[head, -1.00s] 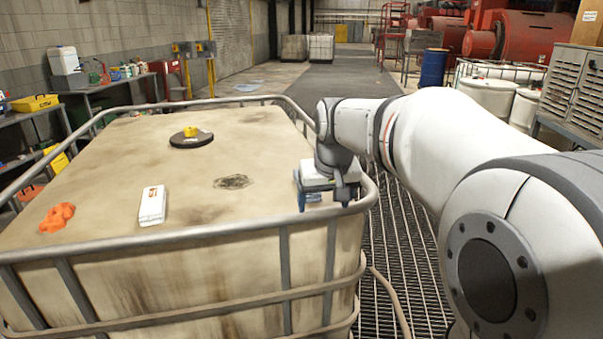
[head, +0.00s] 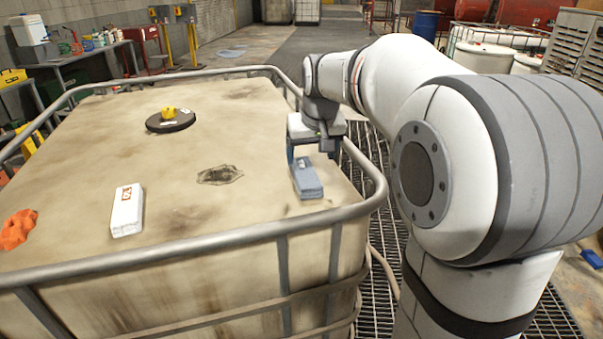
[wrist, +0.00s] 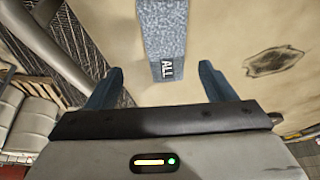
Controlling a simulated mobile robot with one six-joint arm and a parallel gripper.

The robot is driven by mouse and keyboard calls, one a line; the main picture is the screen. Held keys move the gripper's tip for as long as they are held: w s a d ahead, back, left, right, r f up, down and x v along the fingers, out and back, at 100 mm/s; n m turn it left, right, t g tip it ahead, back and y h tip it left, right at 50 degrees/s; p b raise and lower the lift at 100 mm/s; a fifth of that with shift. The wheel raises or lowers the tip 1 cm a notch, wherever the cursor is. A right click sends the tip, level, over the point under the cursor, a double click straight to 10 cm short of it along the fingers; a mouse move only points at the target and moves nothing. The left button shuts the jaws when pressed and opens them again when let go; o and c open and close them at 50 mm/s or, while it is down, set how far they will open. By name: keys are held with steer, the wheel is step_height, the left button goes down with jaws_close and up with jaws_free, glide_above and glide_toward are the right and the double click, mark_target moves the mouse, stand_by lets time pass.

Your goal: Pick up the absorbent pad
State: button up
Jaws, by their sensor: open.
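The absorbent pad (head: 307,178) is a blue-grey block with a dark label, lying on the tank top near its right edge. My gripper (head: 306,150) is over the tank's right edge, just beyond the pad in the head view. In the wrist view the two blue fingers of my gripper (wrist: 160,68) are spread wide, one on each side of the pad's line, with nothing held. Whether the fingertips reach down to the pad's height is unclear.
The stained tank top (head: 250,130) is ringed by a grey rail (head: 190,243). On it are a white box (head: 127,210), an orange crumpled cloth (head: 18,229), a black lid with a yellow knob (head: 170,121) and a dark patch (head: 220,175). Grating lies to the right.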

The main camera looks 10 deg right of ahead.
mark_target(305, 172)
steer(key=x, duration=0.4)
steer(key=a+p+x, duration=0.1)
steer(key=x, duration=0.1)
steer(key=shift+s, duration=0.1)
steer(key=shift+c, duration=0.6)
steer(key=c, duration=0.9)
steer(key=shift+c, duration=0.2)
